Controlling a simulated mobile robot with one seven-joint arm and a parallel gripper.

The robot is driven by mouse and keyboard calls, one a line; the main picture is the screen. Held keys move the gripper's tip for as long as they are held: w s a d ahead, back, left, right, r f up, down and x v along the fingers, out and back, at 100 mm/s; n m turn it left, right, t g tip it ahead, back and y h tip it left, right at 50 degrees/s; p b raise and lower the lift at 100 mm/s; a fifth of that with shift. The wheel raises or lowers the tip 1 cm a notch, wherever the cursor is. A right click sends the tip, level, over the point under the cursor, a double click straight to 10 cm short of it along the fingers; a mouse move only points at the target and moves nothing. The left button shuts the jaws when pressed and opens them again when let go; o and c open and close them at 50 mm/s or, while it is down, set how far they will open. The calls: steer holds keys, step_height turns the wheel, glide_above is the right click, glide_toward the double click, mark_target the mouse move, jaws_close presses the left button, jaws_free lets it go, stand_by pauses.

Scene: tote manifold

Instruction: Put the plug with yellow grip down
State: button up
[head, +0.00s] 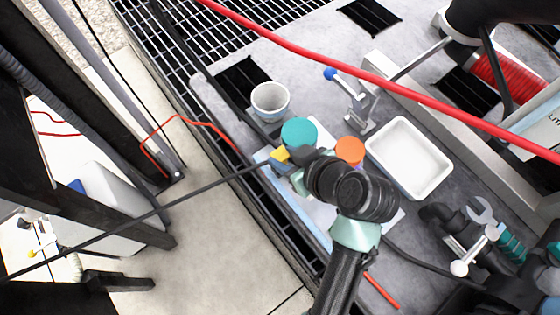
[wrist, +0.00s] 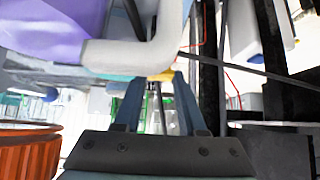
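The plug with yellow grip (head: 279,154) shows at my gripper's tip in the head view, beside the teal-lidded jar (head: 299,132). A dark cable runs from there to the lower left. My gripper (head: 284,163) reaches over the pale blue-edged board on the grey bench. In the wrist view the yellow grip (wrist: 162,76) sits between the two blue-grey fingertips (wrist: 160,82), which appear closed on it. The plug's front end is hidden. I cannot tell whether the plug touches anything below.
A white-grey cup (head: 270,100) stands behind the teal jar. An orange-lidded jar (head: 349,150) and an empty white tray (head: 408,157) lie to the right. A blue-tipped lever clamp (head: 352,97) stands behind. A red hose (head: 400,81) crosses above. The bench's left edge drops to the floor.

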jaws_close()
stand_by(1.4)
